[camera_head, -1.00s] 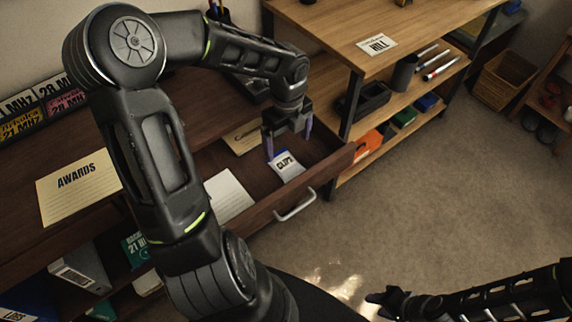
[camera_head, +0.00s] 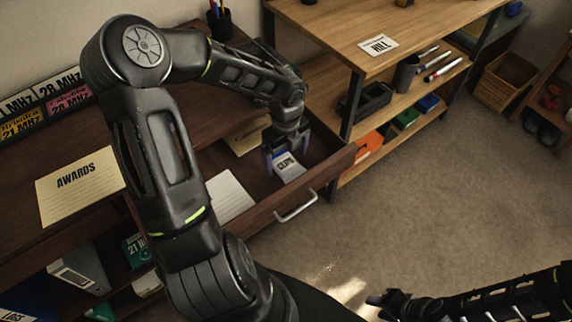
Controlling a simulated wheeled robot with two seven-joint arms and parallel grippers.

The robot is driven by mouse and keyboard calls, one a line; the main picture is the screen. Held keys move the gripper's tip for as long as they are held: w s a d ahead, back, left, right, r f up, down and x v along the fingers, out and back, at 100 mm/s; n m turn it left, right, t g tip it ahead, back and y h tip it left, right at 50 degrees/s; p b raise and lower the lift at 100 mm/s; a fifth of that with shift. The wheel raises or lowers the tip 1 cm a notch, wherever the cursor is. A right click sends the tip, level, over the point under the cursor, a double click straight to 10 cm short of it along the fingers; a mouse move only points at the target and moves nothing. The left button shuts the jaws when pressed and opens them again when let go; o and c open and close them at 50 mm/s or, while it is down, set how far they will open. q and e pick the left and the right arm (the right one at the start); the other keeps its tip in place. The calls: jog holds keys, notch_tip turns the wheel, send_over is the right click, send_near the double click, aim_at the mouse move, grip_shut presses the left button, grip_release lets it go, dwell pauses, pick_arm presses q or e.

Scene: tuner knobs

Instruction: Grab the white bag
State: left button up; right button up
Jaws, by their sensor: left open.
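The white bag (camera_head: 287,168), labelled "CLIPS" with a dark blue band, lies in the open drawer (camera_head: 262,212) near its right end. My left gripper (camera_head: 285,157) points down into the drawer over the bag. Its jaws are open, with one finger on the left side of the bag and the other to the right. I cannot tell whether the fingers touch it. The upper part of the bag is partly hidden by the gripper. My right gripper (camera_head: 382,301) is low at the bottom right, far from the drawer, and its jaw state is unclear.
The drawer also holds a white pad (camera_head: 229,197) and a tan envelope (camera_head: 248,136). Its metal handle (camera_head: 296,206) faces the room. A wooden shelf unit (camera_head: 345,40) stands close to the drawer's right. The carpet (camera_head: 430,200) in front is clear.

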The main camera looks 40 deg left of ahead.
aim_at(286, 163)
pick_arm(q)
jog(key=shift+f, duration=0.75)
jog(key=shift+c, duration=0.2)
jog(key=c, duration=1.4)
notch_tip(286, 163, up, 10)
jog(key=p, duration=0.1)
